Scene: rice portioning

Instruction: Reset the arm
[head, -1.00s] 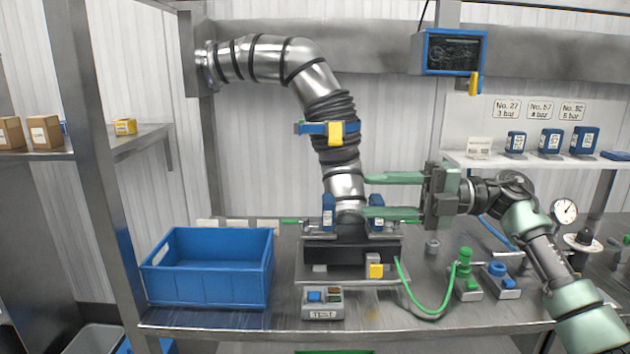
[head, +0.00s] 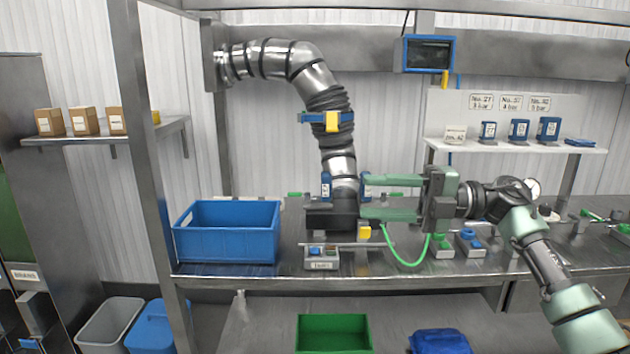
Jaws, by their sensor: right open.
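My right gripper (head: 365,197) comes in from the right in the head view. Its two green fingers point left and stand apart, one above the other. Nothing shows held between them. My left gripper is out of view.
A blue crate (head: 226,244) stands on the left of the metal bench (head: 460,270). A green hose (head: 400,262) loops below my gripper. A shelf (head: 520,147) with blue boxes is at the right. A green bin (head: 334,333) sits under the bench.

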